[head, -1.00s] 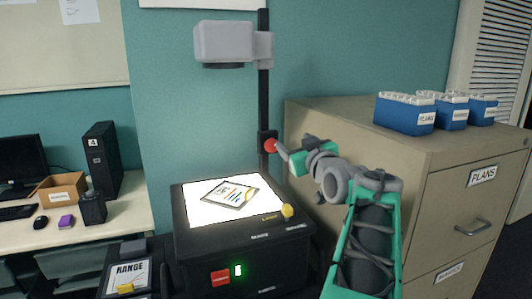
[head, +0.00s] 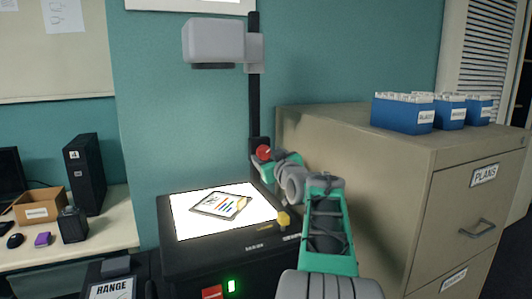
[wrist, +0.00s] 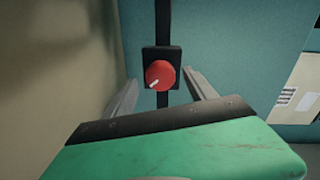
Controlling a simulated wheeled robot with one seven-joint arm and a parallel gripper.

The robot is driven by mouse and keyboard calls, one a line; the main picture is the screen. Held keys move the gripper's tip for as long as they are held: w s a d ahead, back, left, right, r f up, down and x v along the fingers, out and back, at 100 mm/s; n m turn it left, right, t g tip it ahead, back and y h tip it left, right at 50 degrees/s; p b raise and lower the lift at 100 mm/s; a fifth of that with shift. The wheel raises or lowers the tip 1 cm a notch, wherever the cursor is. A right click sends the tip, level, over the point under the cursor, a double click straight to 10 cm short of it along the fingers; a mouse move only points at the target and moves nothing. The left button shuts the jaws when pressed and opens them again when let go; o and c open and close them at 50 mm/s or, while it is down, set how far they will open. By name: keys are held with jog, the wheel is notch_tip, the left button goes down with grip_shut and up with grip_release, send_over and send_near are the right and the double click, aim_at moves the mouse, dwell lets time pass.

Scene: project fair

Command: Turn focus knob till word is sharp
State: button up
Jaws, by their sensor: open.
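The red focus knob (head: 264,152) sits on a black block on the projector's upright post (head: 254,100). In the wrist view the knob (wrist: 160,75) shows face-on with a white pointer mark toward its lower left. My gripper (wrist: 160,88) is open, with one finger on each side of the knob and gaps between; I cannot tell how far it is from the knob in depth. In the head view my gripper (head: 262,160) is just below the knob and partly hidden. The projector head (head: 213,40) is at the post's top. The projected word is not in view.
The lit projector stage (head: 185,218) holds a picture card (head: 221,205). A yellow knob (head: 283,219) is at its corner. A beige filing cabinet (head: 350,160) stands close on the right, with blue file boxes (head: 402,113) on top. A desk (head: 110,218) is at left.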

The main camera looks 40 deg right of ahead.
jog(key=shift+x, duration=0.9)
jog(key=shift+c, duration=0.3)
